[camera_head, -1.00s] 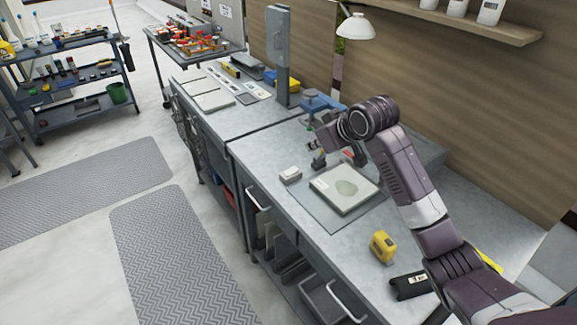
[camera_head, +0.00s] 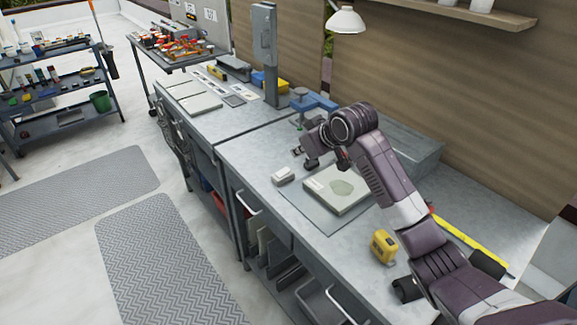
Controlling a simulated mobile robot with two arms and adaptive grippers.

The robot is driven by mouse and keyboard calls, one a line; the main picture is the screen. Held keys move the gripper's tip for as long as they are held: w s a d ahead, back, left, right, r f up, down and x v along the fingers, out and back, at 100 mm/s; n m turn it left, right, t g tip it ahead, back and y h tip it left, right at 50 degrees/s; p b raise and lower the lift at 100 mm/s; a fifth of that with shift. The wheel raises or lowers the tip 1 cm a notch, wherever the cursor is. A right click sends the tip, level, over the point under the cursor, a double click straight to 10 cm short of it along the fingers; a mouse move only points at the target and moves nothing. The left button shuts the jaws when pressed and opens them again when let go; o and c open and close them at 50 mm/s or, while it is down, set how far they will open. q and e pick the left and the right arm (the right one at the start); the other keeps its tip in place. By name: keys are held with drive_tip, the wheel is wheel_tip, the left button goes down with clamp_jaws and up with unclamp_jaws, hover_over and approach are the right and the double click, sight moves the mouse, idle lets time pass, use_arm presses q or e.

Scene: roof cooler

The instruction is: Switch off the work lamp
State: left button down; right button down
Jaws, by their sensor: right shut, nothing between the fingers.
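The work lamp (camera_head: 346,20) has a white dome shade and hangs at the top of the view above the back of the bench; its stem is mostly cut off. I cannot tell whether it is lit. My right gripper (camera_head: 304,160) is shut and empty, low over the bench just behind the white box. It looks apart from the box, though the wrist partly hides the fingers. My left gripper is out of view.
A blue clamp or vise (camera_head: 314,101) stands behind my right wrist, beside a grey post (camera_head: 264,50). A yellow tape measure (camera_head: 383,246) and a yellow rule (camera_head: 470,240) lie near my right forearm. The grey bench (camera_head: 250,150) is bare left of the white box.

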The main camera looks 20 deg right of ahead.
drive_tip(key=p, duration=0.1)
hover_over(285, 169)
drive_tip(key=s, duration=0.2)
drive_tip(key=f, duration=0.5)
drive_tip(key=shift+s+f, duration=0.2)
drive_tip(key=shift+f, duration=0.2)
wheel_tip(285, 169, down, 3)
drive_tip(key=shift+w+d+f+p, duration=0.1)
drive_tip(key=shift+d+f+p, duration=0.05)
drive_tip(key=shift+p, duration=0.2)
drive_tip(key=shift+d+f, duration=0.1)
drive_tip(key=shift+f, duration=0.3)
drive_tip(key=shift+f, duration=0.1)
drive_tip(key=shift+d+f, duration=0.15)
drive_tip(key=shift+f, duration=0.1)
